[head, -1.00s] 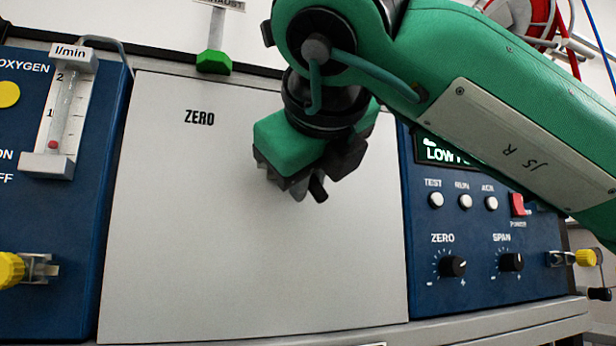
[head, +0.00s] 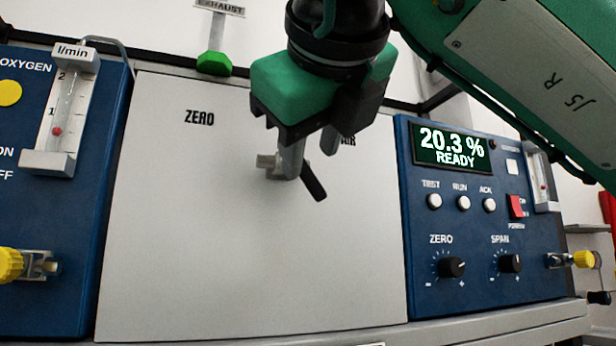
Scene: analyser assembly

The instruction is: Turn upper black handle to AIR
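The upper black handle (head: 314,183) shows as a short dark lever just below my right gripper (head: 308,152), slanting down to the right. It sits on a pale metal valve (head: 266,162) on the grey panel, and its upper end is hidden behind the gripper. My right gripper comes from above, its fingers pointing down around the handle's upper end. The fingertips look apart; I cannot tell whether they touch the handle. The AIR label (head: 348,140) is partly covered by the gripper, to its right. The ZERO label (head: 200,117) is at the left. My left gripper is not in view.
The right blue panel has a display (head: 451,149) reading 20.3 % READY, white buttons, a red switch (head: 516,206) and two black knobs. A flowmeter (head: 65,110) is on the left panel. The lower grey panel is clear.

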